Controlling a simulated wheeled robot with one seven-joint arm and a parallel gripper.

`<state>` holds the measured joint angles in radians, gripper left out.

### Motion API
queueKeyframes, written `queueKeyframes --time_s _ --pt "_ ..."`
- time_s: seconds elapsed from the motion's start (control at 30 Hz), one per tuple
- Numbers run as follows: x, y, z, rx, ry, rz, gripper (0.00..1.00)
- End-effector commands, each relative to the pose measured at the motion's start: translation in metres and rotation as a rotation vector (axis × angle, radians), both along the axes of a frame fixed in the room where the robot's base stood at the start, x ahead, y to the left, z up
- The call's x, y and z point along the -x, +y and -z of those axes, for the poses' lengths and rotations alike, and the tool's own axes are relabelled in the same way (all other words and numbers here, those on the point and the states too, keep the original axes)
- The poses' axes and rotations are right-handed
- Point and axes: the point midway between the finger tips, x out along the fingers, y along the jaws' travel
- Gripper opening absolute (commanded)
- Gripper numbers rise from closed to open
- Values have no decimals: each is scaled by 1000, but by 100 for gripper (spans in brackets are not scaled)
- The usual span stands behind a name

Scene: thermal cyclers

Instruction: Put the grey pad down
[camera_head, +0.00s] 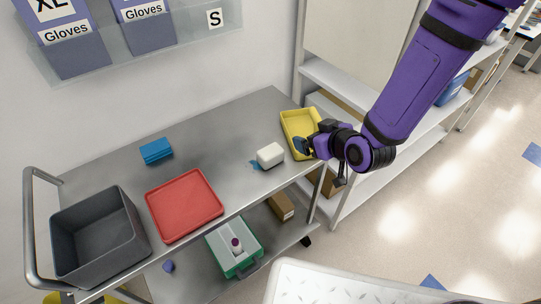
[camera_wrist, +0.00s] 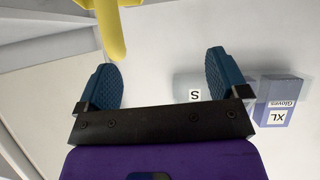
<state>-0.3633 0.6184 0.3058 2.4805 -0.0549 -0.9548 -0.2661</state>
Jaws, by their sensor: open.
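My gripper (camera_head: 302,145) is at the right end of the metal cart, at the front part of the yellow tray. Its two blue ridged fingers are wide apart in the wrist view (camera_wrist: 160,78), with nothing between them. I see no clearly grey pad in either view. The nearest loose item is a pale, off-white block (camera_head: 270,154) on the cart top, left of my gripper and apart from it. A small blue piece (camera_head: 255,165) shows at the block's left edge. My gripper and wrist hide part of the yellow tray (camera_head: 289,121).
The cart top (camera_head: 215,148) also bears a red tray (camera_head: 184,205), a blue stack (camera_head: 156,151) and a dark grey bin (camera_head: 98,232). A white shelf unit (camera_head: 345,105) stands right of the cart.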

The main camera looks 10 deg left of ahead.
Motion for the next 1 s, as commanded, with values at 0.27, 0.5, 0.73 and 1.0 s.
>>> queueKeyframes --time_s 0.27,0.5,0.73,1.0 --pt "39 37 54 -105 -33 -55 93" --pt "49 47 68 -143 -53 -62 93" --pt "31 69 80 -145 -54 -61 93" --pt "17 85 89 -144 -52 -62 93"
